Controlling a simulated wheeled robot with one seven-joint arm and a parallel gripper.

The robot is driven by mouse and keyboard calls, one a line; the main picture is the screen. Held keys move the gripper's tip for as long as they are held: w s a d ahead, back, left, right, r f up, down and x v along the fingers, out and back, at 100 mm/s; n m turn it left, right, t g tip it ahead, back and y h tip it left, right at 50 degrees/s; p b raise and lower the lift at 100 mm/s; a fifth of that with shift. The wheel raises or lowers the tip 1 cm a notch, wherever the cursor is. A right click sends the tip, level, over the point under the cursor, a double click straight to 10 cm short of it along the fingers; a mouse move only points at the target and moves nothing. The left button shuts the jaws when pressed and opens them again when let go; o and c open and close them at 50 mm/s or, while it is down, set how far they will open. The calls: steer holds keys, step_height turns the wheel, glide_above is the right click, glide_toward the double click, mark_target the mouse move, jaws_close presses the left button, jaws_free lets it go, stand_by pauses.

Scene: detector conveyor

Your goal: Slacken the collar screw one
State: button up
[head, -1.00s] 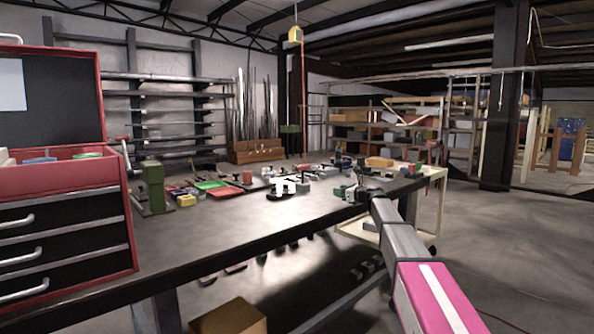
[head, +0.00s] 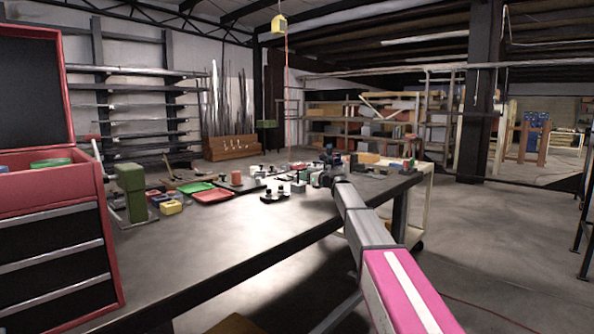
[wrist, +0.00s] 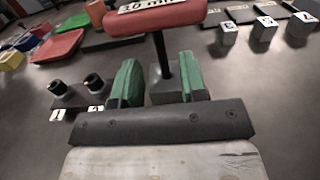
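My gripper (wrist: 158,85), with green finger pads, is open low over the bench. A dark upright rod (wrist: 160,52) with a red labelled bar on top (wrist: 155,18) shows between and beyond the fingers; it appears not to be gripped. Two black round knobs (wrist: 76,86) stand on a dark base left of the fingers, apart from them, with small white tags in front. In the head view, the knobs (head: 275,191) sit on the bench left of my gripper (head: 322,180).
Grey tagged blocks (wrist: 264,29) stand at the right in the wrist view. Red (head: 213,195) and green trays, a yellow box (head: 171,207) and a green post (head: 133,190) are on the bench (head: 225,240). A red tool chest (head: 103,190) stands at left. The bench front is clear.

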steer(key=x, duration=0.7)
steer(key=shift+w+a, duration=0.1)
steer(key=shift+a, duration=0.05)
jaws_close()
